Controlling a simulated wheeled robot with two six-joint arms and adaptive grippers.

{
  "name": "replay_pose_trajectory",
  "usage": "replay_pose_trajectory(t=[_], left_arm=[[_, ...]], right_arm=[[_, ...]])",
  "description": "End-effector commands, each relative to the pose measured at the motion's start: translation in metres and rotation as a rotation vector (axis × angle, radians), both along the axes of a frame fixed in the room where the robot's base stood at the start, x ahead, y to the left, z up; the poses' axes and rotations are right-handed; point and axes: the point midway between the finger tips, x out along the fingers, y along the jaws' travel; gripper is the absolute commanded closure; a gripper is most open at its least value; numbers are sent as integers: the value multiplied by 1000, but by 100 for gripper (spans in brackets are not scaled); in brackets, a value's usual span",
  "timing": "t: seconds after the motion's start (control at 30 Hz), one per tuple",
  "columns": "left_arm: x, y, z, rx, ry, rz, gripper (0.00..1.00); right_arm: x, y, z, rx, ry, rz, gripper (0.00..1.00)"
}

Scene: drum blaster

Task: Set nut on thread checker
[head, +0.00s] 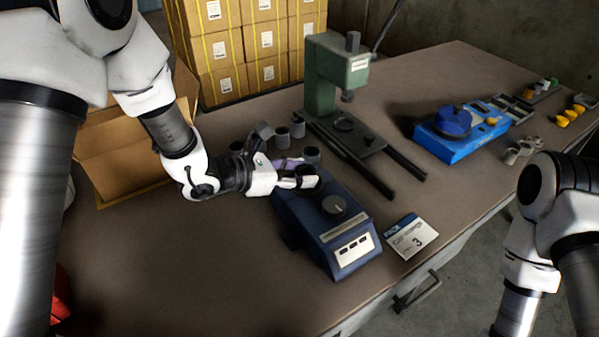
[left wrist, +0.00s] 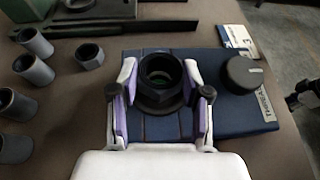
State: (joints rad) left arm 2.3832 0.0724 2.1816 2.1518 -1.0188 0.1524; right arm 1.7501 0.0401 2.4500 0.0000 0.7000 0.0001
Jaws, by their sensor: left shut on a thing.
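The thread checker (head: 335,222) is a blue box with a round grey knob and a white label, on the table below my left gripper (head: 300,178). It also shows in the left wrist view (left wrist: 205,68). My left gripper (left wrist: 160,82) is shut on a dark nut (left wrist: 162,68), with one finger on each side of it. The nut is over the far end of the checker from the label, above a dark round base. I cannot tell whether the nut touches that base. Only part of my right arm shows at the right edge; its gripper is out of frame.
A green press (head: 335,75) stands behind the checker. Several grey cylinders (left wrist: 35,70) and a loose grey nut (left wrist: 89,56) stand beside it. A card marked 3 (head: 410,237) lies to its right. A blue fixture (head: 460,130) is farther right. Cardboard boxes (head: 255,45) are stacked at the back.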

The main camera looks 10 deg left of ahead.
Motion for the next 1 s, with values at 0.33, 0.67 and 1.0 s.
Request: replay_pose_trajectory(t=[0.33, 0.67, 1.0], left_arm=[[0, 0, 1, -1, -1, 0, 97], [0, 0, -1, -1, -2, 0, 97], [0, 0, 1, -1, -1, 0, 97]], right_arm=[[0, 0, -1, 0, 0, 0, 60], [0, 0, -5, 0, 0, 0, 60], [0, 0, -6, 0, 0, 0, 60]])
